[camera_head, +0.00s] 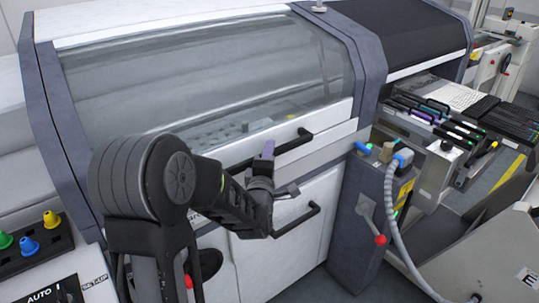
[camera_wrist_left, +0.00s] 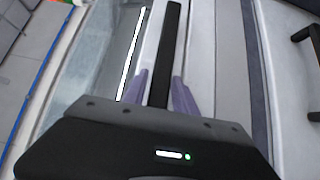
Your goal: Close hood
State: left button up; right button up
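The hood (camera_head: 215,75) is the machine's long curved clear cover with a white lower edge. It lies down over the machine front; I cannot tell whether it is fully seated. Its black bar handle (camera_head: 293,143) runs along that lower edge. My left gripper (camera_head: 267,150) is at the handle, with a purple finger over it. In the left wrist view the handle (camera_wrist_left: 166,55) passes between the two purple fingers of my left gripper (camera_wrist_left: 161,88). Narrow gaps seem to show beside the bar, so the fingers look open around it. My right gripper is not in view.
A lower door handle (camera_head: 298,220) sits below the hood. A grey post (camera_head: 361,235) with a red-knobbed lever (camera_head: 380,240) and a hose stands at right. A feeder trolley (camera_head: 440,120) is beyond it. A panel with coloured knobs (camera_head: 30,248) is at lower left.

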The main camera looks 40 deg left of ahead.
pick_arm(q)
grip_shut()
jog(key=shift+r, duration=0.1)
dwell(1.0)
